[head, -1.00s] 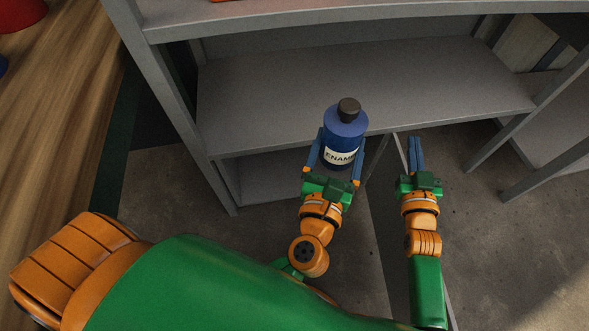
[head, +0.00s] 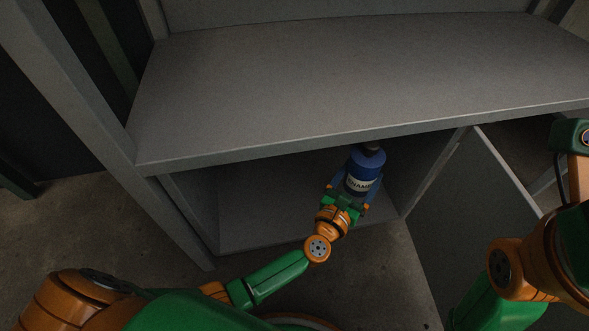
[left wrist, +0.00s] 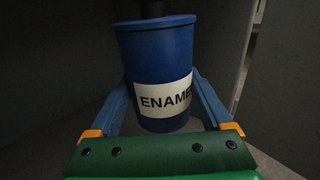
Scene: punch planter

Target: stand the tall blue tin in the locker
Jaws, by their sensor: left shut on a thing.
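The tall blue tin (head: 367,165) has a dark cap and a white label reading ENAMEL in part. My left gripper (head: 351,190) is shut on it and holds it upright at the mouth of the locker (head: 260,190), the grey compartment under the shelf. In the left wrist view the tin (left wrist: 158,65) stands between the two blue fingers (left wrist: 165,105), its cap cut off by the top edge. I cannot tell whether the tin's base touches the locker floor. My right arm shows at the right edge in the head view, but its fingers are out of frame.
A wide grey shelf (head: 330,85) lies above the locker, its front edge close over the tin's cap. The locker's door (head: 460,220) hangs open on the right. The locker floor left of the tin is clear.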

